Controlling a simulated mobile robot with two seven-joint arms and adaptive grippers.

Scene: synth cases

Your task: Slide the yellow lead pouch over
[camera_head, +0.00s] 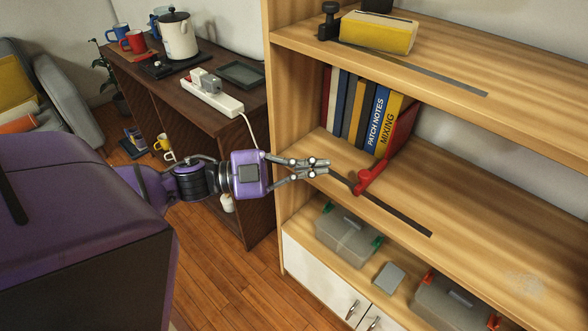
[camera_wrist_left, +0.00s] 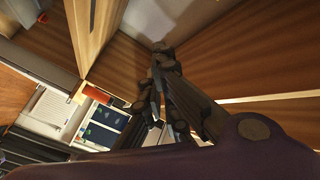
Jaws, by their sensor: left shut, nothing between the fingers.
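A yellow, block-like pouch (camera_head: 378,33) lies on the top shelf, on the strip end beside a black knobbed stop (camera_head: 329,20). It is the only yellow thing there that could be the lead pouch; its far side is hidden. My left gripper (camera_head: 327,168) is shut and empty, at the front of the middle shelf, well below the pouch and apart from it. Its fingers also show in the left wrist view (camera_wrist_left: 163,92), where I cannot make out the pouch. My right gripper is not in view.
On the middle shelf, several upright books (camera_head: 362,112) stand against a red bookend (camera_head: 386,155), just right of my left gripper. Grey bins (camera_head: 345,236) stand below. The top shelf right of the pouch is clear.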

